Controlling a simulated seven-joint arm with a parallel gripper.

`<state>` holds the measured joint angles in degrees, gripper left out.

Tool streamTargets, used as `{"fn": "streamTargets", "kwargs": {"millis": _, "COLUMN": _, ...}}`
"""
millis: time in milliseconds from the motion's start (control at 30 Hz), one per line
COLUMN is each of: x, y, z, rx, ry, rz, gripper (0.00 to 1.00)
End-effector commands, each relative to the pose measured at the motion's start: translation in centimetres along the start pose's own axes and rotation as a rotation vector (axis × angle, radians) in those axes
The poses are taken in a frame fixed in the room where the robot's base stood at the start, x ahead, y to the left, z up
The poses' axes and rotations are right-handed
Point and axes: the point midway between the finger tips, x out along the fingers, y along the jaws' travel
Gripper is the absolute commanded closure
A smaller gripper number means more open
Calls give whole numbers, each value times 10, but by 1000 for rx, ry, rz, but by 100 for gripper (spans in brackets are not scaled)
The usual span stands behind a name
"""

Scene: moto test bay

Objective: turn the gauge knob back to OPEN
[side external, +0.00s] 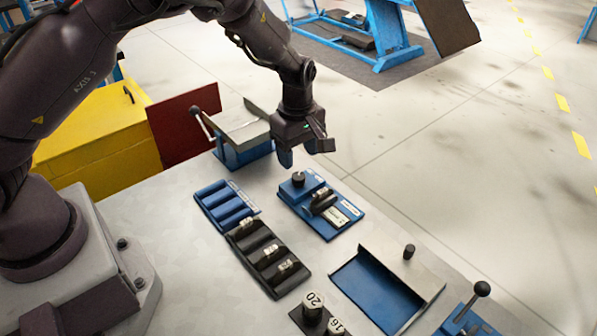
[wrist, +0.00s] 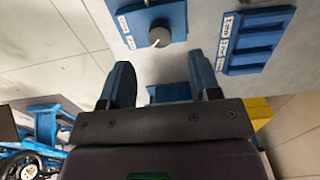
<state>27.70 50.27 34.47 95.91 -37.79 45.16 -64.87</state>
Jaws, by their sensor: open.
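The gauge knob (side external: 298,179) is a small dark round knob at the far left corner of a blue gauge plate (side external: 345,231). In the wrist view the knob (wrist: 159,35) shows a pale pointer mark, and small white labels (wrist: 123,23) sit beside it, too small to read. My gripper (side external: 304,155) hangs above the knob's end of the plate, apart from it. In the wrist view its two fingers (wrist: 160,66) are spread and empty, with the knob just beyond the tips, roughly centred between them.
A blue slotted tray (side external: 214,197) and a black tray (side external: 275,283) with several small metal parts lie left of the plate. A blue lever fixture (side external: 238,157) stands behind. A blue and grey tray (side external: 367,283) and black-stick fixture (side external: 468,310) are to the right.

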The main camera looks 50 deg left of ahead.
Motion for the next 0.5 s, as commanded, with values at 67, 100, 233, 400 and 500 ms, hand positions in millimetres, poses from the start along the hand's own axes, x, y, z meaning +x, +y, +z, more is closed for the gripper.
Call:
{"fn": "streamTargets", "kwargs": {"millis": 67, "x": 18, "y": -1, "z": -1, "rx": 0, "ry": 2, "rz": -3, "gripper": 43}}
{"fn": "streamTargets", "kwargs": {"millis": 100, "x": 25, "y": 0, "z": 0, "rx": 0, "ry": 2, "rz": -2, "gripper": 43}}
{"fn": "streamTargets", "kwargs": {"millis": 233, "x": 44, "y": 0, "z": -1, "rx": 1, "ry": 2, "rz": -1, "gripper": 43}}
{"fn": "streamTargets", "kwargs": {"millis": 400, "x": 57, "y": 0, "z": 0, "rx": 2, "ry": 0, "rz": 1, "gripper": 43}}
{"fn": "streamTargets", "kwargs": {"millis": 500, "x": 59, "y": 0, "z": 0, "rx": 3, "ry": 0, "rz": 2, "gripper": 43}}
